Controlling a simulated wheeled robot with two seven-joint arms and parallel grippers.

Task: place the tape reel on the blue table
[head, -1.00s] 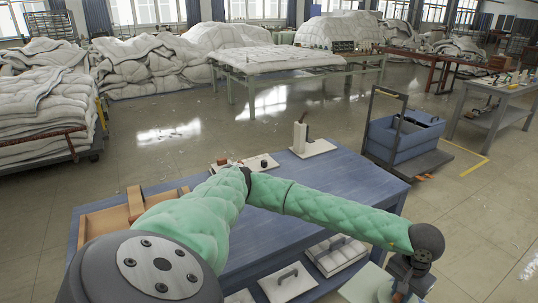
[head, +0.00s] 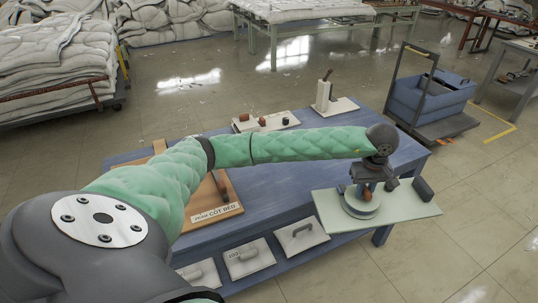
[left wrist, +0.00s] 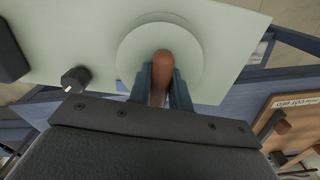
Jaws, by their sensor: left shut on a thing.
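The tape reel, a pale round disc (head: 349,208) with an upright brown knob, sits on a pale green board (head: 405,211). The disc also shows in the left wrist view (left wrist: 193,52). My left gripper (head: 367,188) is shut on the brown knob, its fingers either side of it (left wrist: 161,88). A dark block (head: 424,189) and a dark hexagonal peg (left wrist: 75,78) are also on the board. The blue table (head: 290,171) lies behind and beneath, the board overlapping its front right corner in view. I cannot tell whether they touch. My right gripper is not in view.
A brown wooden tray (head: 222,212) is at the table's left, partly behind my arm. A small board with knobs (head: 265,122) and a white stand (head: 335,108) are at the back. Boxes with handles (head: 249,258) sit below. A blue cart (head: 430,100) stands right.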

